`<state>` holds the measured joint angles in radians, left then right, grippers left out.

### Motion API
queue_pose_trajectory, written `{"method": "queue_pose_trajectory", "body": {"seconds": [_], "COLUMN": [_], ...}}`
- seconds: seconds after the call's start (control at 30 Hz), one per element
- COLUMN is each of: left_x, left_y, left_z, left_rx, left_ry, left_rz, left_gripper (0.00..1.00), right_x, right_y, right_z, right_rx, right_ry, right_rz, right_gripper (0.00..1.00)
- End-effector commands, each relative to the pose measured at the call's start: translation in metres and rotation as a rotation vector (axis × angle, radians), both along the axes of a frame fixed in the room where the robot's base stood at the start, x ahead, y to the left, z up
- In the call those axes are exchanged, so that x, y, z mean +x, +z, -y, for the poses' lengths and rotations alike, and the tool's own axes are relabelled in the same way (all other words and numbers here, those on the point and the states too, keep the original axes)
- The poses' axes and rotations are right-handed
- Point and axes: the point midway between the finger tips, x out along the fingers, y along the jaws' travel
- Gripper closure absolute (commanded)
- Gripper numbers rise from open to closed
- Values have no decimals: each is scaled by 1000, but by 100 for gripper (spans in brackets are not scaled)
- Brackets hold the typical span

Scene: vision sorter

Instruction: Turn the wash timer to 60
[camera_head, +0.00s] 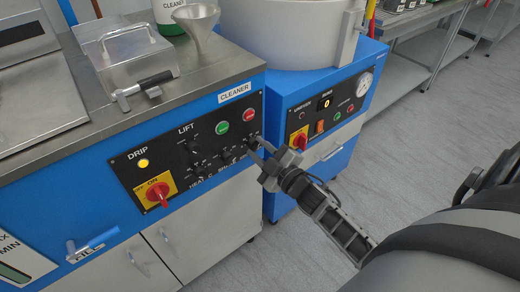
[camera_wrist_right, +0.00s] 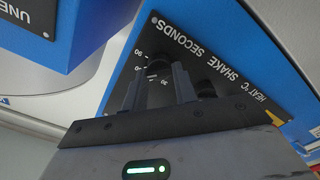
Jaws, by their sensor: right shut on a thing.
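The wash timer knob (camera_wrist_right: 157,72) is a dark dial at the end of the black panel marked SECONDS in the right wrist view, where it appears upside down. Marks near it read 90 and 30; its pointer cannot be made out. My right gripper (camera_wrist_right: 158,88) is shut on this knob, one finger on each side. In the head view, the right gripper (camera_head: 258,150) reaches the right end of the CLEANER panel (camera_head: 226,110) and hides most of the knob. My left gripper is not in view.
Other black knobs (camera_head: 226,154) sit close left of the gripper. A red switch on yellow (camera_head: 158,194) and a lit DRIP lamp (camera_head: 143,163) are farther left. A second blue machine with a gauge (camera_head: 365,84) stands to the right. The grey floor (camera_head: 430,125) beyond is clear.

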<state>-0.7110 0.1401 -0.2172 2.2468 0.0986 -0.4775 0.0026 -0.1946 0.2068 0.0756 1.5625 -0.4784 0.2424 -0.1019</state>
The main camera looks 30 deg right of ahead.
Motion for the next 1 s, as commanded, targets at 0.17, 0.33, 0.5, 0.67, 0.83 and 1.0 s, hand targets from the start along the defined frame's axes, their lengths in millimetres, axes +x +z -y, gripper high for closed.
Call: {"method": "queue_pose_trajectory", "body": {"seconds": [0.17, 0.33, 0.5, 0.67, 0.83, 1.0], "left_x": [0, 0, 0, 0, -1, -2], "left_y": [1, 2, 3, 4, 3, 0], "left_z": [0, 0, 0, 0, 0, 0], "left_rx": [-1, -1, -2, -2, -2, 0], "left_ry": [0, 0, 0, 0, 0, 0], "left_rz": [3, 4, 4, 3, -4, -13], "left_gripper": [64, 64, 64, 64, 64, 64], "right_x": [0, 0, -7, -33, -75, -115], "right_y": [-1, 0, -1, -1, -2, -1], "right_z": [0, 0, 1, 2, 6, 9], "right_rx": [1, 2, 2, 3, 1, 3], "right_ry": [0, 0, 0, 0, -1, -1], "right_rz": [-1, -2, -3, -4, -6, -6], "right_gripper": [50, 50, 50, 50, 50, 50]}}
